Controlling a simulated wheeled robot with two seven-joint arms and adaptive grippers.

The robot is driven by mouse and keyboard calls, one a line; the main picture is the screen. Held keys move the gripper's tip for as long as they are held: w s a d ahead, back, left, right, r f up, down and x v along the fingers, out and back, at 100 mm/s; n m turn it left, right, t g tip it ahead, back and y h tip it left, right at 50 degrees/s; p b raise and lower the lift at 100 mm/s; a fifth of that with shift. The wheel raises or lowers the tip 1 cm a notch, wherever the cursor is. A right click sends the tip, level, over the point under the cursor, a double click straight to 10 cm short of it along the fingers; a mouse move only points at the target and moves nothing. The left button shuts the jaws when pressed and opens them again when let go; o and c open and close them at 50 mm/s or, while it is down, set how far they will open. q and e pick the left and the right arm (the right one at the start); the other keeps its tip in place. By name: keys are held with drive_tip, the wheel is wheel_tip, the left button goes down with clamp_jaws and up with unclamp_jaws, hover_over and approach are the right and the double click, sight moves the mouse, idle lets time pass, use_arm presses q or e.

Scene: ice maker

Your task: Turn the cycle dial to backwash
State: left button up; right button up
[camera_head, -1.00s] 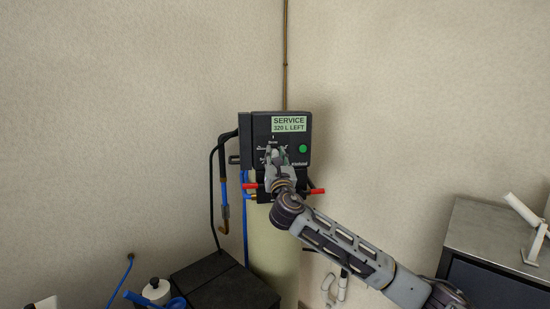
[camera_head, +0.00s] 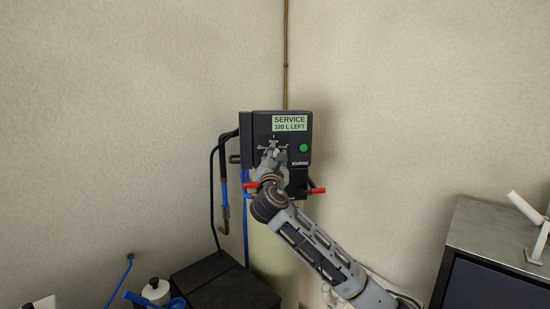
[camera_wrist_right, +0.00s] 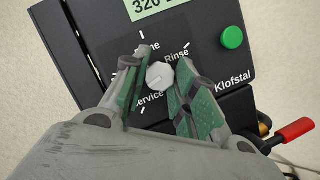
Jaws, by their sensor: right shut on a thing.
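The black control head (camera_head: 258,128) of the softener stands in the corner of the room, with a display (camera_head: 289,123) reading "SERVICE 320 L LEFT". The cycle dial (camera_wrist_right: 159,75) is a pale faceted knob on its front face. In the right wrist view, the labels "Rinse" and "Service" and part of another word show around it. My right gripper (camera_wrist_right: 157,77) has its green-padded fingers on either side of the dial and is shut on it. In the head view the gripper (camera_head: 272,152) covers most of the dial. My left gripper is not in view.
A green button (camera_head: 304,148) sits right of the dial. Red-handled valves (camera_head: 317,190) stick out below the head. Hoses (camera_head: 222,185) hang at the left. A black box (camera_head: 225,287) stands low in front, and a grey-topped cabinet (camera_head: 490,232) is at the right.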

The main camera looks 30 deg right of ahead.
drive_tip(key=shift+a+r+m+g+h+p, duration=0.15)
drive_tip(key=shift+m+g, duration=0.4)
drive_tip(key=shift+m, duration=0.9)
drive_tip(key=shift+d+f+m+g+h+p, duration=0.15)
drive_tip(key=shift+m+g, duration=0.45)
drive_tip(key=shift+m, duration=0.8)
drive_tip(key=shift+a+r+m+g+h+p, duration=0.1)
drive_tip(key=shift+m+g+p, duration=0.3)
drive_tip(key=shift+m, duration=1.05)
drive_tip(key=shift+g, duration=0.25)
drive_tip(key=o, duration=1)
drive_tip(key=shift+v, duration=6)
